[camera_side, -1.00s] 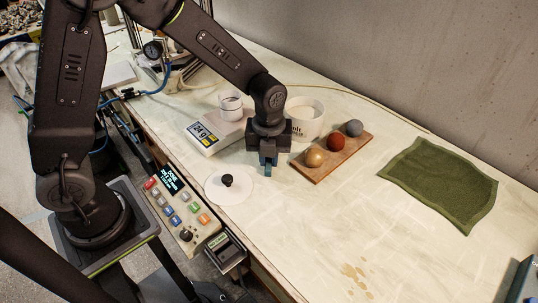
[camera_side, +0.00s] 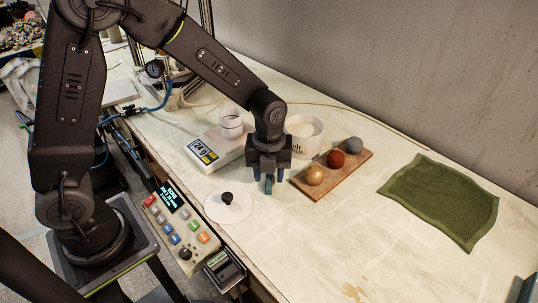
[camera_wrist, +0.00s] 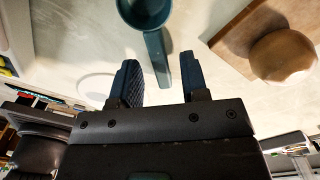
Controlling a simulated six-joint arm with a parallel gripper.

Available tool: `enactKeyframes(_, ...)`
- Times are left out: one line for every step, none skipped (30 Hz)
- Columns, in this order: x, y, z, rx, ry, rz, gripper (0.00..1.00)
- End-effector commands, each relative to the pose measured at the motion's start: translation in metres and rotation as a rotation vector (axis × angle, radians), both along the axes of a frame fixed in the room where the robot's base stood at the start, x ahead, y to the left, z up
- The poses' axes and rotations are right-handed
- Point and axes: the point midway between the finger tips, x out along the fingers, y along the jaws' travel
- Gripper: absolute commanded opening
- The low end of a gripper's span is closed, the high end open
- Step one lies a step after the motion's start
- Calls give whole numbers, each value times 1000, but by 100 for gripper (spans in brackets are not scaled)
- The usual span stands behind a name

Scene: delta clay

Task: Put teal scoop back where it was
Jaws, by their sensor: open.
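The teal scoop (camera_wrist: 156,48) shows in the wrist view with its round bowl at the top edge and its handle pointing back toward my gripper (camera_wrist: 157,65). The handle's end lies between the two parted fingers, with a visible gap on each side. In the side view, my gripper (camera_side: 269,182) points down over the bench, between the white disc and the wooden board. A small teal part of the scoop (camera_side: 268,187) shows between the fingers there; the rest is hidden. Whether the scoop fully rests on the bench is hard to tell.
A wooden board (camera_side: 318,190) with gold, red and grey balls is close on the right. A white tub (camera_side: 305,134) stands behind my gripper. A scale (camera_side: 204,152) with a white cup is left. A white disc (camera_side: 240,210) with a black knob lies in front. A green cloth (camera_side: 440,200) lies right.

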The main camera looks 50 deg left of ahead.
Motion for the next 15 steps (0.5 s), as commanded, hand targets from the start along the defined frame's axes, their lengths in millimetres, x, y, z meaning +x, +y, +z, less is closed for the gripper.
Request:
enactKeyframes(1,0,9,-1,-7,0,41)
enactKeyframes(1,0,14,-1,-6,0,41)
enactKeyframes(1,0,22,-1,-8,0,41)
enactKeyframes(1,0,28,-1,-8,0,41)
enactKeyframes(1,0,34,-1,-8,0,41)
enactKeyframes(1,-1,43,-1,-8,0,41)
enactKeyframes(1,-1,50,-1,-8,0,41)
enactKeyframes(1,-1,57,-1,-9,0,41)
enactKeyframes(1,-1,65,-1,-8,0,41)
enactKeyframes(1,-1,71,-1,-8,0,41)
enactKeyframes(1,-1,77,0,-7,0,41)
enactKeyframes(0,-1,84,0,-7,0,41)
enactKeyframes(0,-1,89,0,-6,0,41)
enactKeyframes(0,-1,93,0,-6,0,41)
enactKeyframes(0,-1,98,1,-5,0,41)
